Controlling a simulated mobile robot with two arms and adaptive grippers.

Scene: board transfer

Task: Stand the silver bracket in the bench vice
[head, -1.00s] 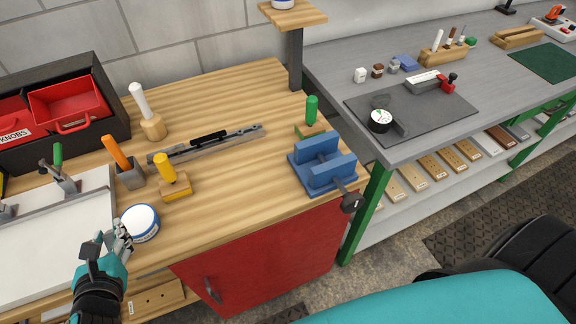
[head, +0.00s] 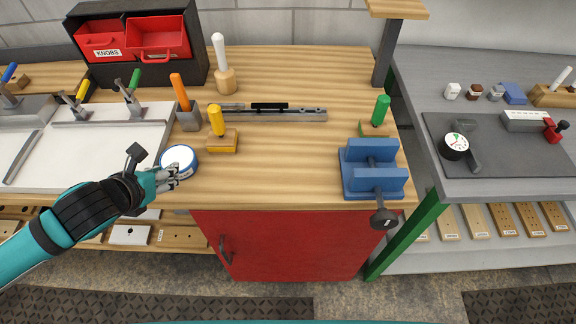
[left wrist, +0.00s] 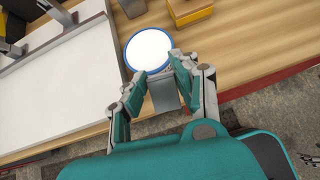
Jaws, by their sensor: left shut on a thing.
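My left gripper (head: 168,177) is near the front edge of the wooden bench, just in front of a round blue-and-white tin (head: 179,158). In the left wrist view its fingers (left wrist: 160,85) are shut on a small grey metal piece, which looks like the silver bracket (left wrist: 164,96); in the head view the fingers largely hide it. The blue bench vice (head: 374,192) stands at the bench's right front corner, well to the right of the gripper. Its two jaws stand apart with a gap between them, and its dark handle hangs over the front edge. My right gripper is not in view.
A yellow-handled block (head: 217,125), an orange-handled tool in a grey holder (head: 189,119) and a long metal bar (head: 290,114) lie behind the tin. A green-handled tool (head: 381,110) stands behind the vice. Bare bench (head: 285,170) lies between gripper and vice.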

